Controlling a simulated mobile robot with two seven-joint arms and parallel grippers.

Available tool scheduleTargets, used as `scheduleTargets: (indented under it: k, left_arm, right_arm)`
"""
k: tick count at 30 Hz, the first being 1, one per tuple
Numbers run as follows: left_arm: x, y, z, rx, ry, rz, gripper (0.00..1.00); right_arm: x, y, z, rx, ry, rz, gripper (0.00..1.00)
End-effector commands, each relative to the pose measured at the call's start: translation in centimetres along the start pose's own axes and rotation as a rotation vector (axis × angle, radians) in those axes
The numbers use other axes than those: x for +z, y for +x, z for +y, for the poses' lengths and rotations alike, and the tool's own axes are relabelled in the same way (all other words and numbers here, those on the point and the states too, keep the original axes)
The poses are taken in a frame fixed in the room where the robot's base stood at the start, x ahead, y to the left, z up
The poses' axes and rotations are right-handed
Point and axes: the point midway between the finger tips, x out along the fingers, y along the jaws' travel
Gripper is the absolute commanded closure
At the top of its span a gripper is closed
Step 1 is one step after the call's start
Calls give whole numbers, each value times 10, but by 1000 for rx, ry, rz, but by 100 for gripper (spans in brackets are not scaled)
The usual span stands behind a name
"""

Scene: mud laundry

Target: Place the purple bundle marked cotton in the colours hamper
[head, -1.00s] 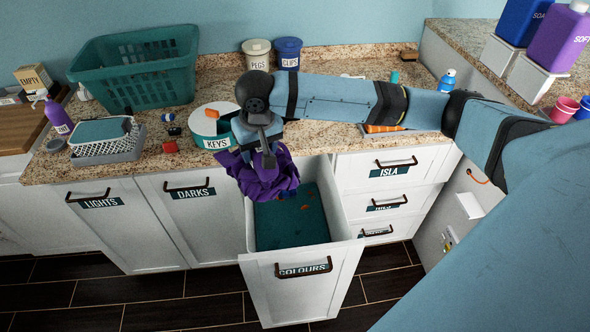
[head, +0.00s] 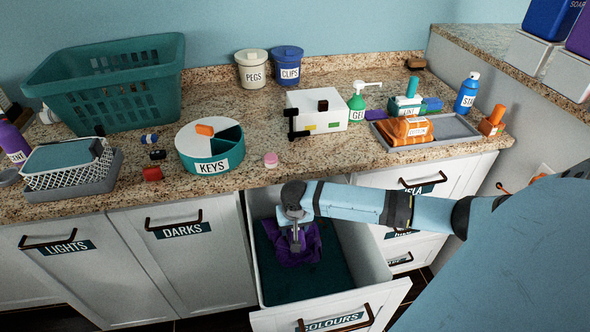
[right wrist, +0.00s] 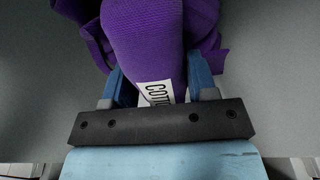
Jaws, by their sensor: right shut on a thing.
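The purple bundle (head: 293,246) is down inside the open colours hamper (head: 331,306), a white pull-out drawer with a dark teal inside. My right gripper (head: 297,240) reaches down into the hamper and is shut on the bundle. In the right wrist view the purple cloth (right wrist: 150,35) sits between the two blue fingers (right wrist: 152,88), with a white label partly reading "COT". I cannot tell whether the bundle touches the hamper floor. My left gripper is not in view.
Closed lights (head: 66,246) and darks (head: 180,229) fronts are to the left. The counter above holds a teal basket (head: 110,85), a round keys box (head: 210,148), a white box (head: 318,110) and a grey tray (head: 455,129) with an orange bundle (head: 407,131).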

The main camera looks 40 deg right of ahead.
Motion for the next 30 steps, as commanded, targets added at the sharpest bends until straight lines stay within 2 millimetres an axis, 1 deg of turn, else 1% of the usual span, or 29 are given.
scheduleTargets:
  k: [1,3,6,9,12,17,24,30]
  left_arm:
    - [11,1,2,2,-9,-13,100]
    - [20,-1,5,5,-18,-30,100]
    - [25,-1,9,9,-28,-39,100]
    - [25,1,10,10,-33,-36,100]
    - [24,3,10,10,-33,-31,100]
    - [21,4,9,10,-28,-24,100]
    - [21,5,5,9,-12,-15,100]
    - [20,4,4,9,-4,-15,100]
  right_arm:
    - [1,7,0,0,0,1,89]
    - [2,14,0,0,0,0,89]
    - [5,30,0,1,0,-2,89]
    - [8,49,-1,0,1,-2,89]
    - [9,62,0,0,0,-1,89]
    - [11,73,-1,-1,0,0,89]
    - [15,104,-1,-1,0,1,89]
    - [16,105,-1,-1,-1,1,89]
